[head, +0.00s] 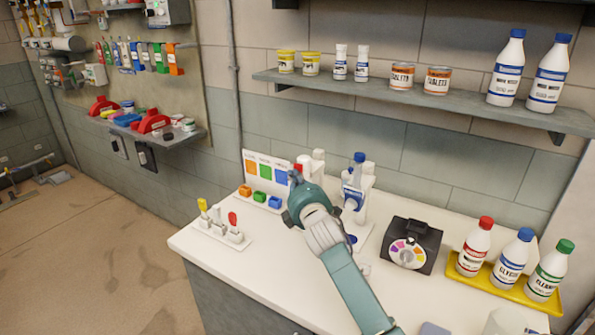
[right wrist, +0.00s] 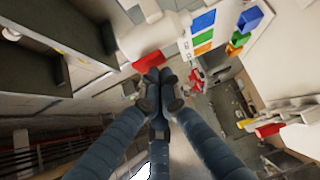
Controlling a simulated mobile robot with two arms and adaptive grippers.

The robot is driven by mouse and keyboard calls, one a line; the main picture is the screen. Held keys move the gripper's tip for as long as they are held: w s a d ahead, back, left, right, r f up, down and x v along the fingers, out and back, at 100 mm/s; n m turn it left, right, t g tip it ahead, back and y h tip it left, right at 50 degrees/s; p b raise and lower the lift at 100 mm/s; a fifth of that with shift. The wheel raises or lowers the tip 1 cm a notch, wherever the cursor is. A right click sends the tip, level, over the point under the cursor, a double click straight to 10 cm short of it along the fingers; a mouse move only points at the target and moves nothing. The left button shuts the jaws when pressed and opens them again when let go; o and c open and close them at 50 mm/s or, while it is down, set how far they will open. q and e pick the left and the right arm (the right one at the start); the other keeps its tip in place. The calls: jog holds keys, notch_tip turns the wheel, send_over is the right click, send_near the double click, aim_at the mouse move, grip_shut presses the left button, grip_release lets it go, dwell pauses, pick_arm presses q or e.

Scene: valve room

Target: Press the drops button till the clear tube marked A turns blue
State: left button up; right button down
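My right gripper (head: 297,192) hangs over the counter, in front of a white dispenser with a red part (head: 303,163). In the right wrist view its dark fingers (right wrist: 160,92) are drawn together with nothing seen between them. Their tips are close to the red part (right wrist: 148,62) of the dispenser; I cannot tell if they touch. A second white dispenser with a blue part (head: 354,190) stands to the right. A small white rack (head: 222,235) at the left holds yellow, pale and red-topped tubes; no letter A is readable. It also shows in the wrist view (right wrist: 285,112). My left gripper is out of view.
A colour card (head: 265,170) with small coloured bins stands at the back. A black dial box (head: 410,247) and a yellow tray (head: 500,286) with bottles are to the right. A shelf (head: 430,103) runs above. The counter's front left is clear.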

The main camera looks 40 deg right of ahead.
jog(key=shift+w+d, duration=0.15)
jog(key=shift+d, duration=0.2)
dwell(0.3)
dwell(0.4)
jog(key=shift+s+a+p, duration=0.35)
jog(key=shift+a, duration=0.5)
jog(key=a, duration=0.1)
jog(key=s+a, duration=0.1)
jog(key=a, duration=0.1)
jog(key=s+a+p, duration=0.1)
jog(key=shift+a, duration=0.3)
dwell(0.6)
